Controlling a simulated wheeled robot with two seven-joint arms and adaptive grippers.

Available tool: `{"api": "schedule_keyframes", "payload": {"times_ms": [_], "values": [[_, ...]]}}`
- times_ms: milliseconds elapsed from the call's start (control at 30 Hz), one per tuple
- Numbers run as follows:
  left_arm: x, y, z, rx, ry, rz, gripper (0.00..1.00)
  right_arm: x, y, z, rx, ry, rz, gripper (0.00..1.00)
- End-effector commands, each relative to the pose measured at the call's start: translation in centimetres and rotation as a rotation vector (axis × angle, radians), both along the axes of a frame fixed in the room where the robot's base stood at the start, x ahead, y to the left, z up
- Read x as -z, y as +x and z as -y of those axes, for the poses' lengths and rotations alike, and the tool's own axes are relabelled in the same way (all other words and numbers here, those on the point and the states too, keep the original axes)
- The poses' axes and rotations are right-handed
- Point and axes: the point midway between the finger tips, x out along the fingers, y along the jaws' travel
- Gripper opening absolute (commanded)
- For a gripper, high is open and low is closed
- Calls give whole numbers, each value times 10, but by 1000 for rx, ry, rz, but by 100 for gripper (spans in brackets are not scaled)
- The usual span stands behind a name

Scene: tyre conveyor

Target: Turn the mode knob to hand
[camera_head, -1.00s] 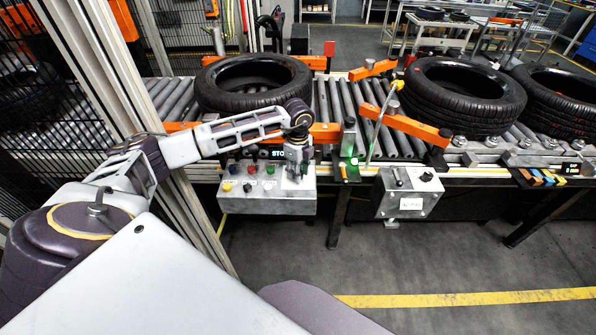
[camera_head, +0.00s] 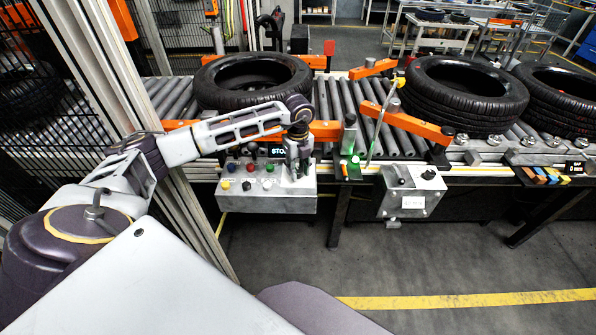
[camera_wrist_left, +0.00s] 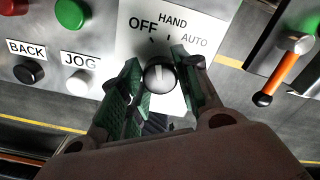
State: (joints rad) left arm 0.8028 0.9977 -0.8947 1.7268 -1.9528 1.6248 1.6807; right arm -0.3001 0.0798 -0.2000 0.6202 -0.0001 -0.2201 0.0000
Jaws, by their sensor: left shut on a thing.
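The mode knob (camera_wrist_left: 160,77) is a round dark knob with a pale line across its face, on a white plate marked OFF, HAND and AUTO (camera_wrist_left: 185,18) in the left wrist view. The line points roughly up toward the marks; which mark exactly is hard to tell. My left gripper (camera_wrist_left: 159,84) is shut on the knob, with a green-padded finger on its left and a finger on its right. In the head view my left gripper (camera_head: 298,172) reaches down onto the right end of the grey control box (camera_head: 262,205) and hides the knob. My right gripper is out of view.
Black BACK (camera_wrist_left: 29,71) and white JOG (camera_wrist_left: 78,83) buttons and a green button (camera_wrist_left: 71,13) are left of the knob. An orange-handled lever (camera_wrist_left: 285,68) is at right. A roller conveyor with tyres (camera_head: 253,80) lies behind the box. A second box (camera_head: 411,193) hangs to the right.

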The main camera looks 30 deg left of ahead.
Motion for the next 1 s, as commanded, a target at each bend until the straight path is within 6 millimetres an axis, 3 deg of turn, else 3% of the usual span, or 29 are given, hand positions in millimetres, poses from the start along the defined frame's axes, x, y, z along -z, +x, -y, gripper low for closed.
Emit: {"api": "schedule_keyframes", "payload": {"times_ms": [233,533,1000], "values": [[0,1,-1,176,1,4,8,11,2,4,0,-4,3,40],[-1,1,-1,315,1,3,8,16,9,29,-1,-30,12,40],[-1,1,-1,352,1,4,8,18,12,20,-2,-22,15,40]]}}
